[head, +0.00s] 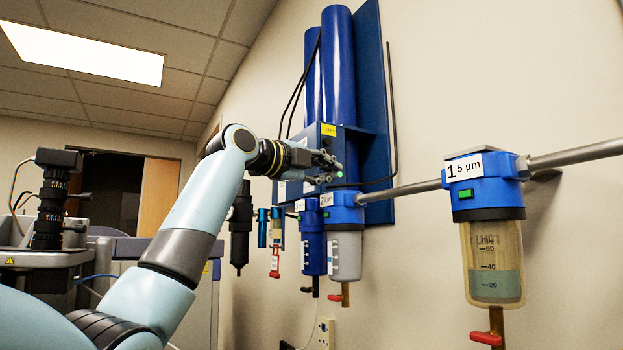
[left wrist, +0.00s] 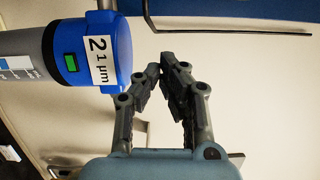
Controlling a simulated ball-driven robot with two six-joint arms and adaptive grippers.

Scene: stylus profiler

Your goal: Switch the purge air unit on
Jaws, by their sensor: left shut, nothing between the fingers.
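The purge air unit appears to be the wall-mounted blue assembly with two tall blue cylinders (head: 340,70) and a blue box (head: 328,134) below them. A small green spot (head: 338,166) shows on the box near my fingertips. My left gripper (head: 332,164) is in front of the box, shut and empty, and hides part of its face. I cannot tell whether it touches. In the left wrist view the left gripper (left wrist: 168,68) has its fingertips together beside a blue filter head labelled 2, 1 µm (left wrist: 118,52). No switch is clearly visible. My right gripper is out of view.
A filter labelled 1, 5 µm (head: 482,190) with a clear bowl hangs at the right on a grey pipe (head: 575,153). The 1 µm filter (head: 345,215) hangs below the box. A black camera-like instrument (head: 50,205) stands at the left.

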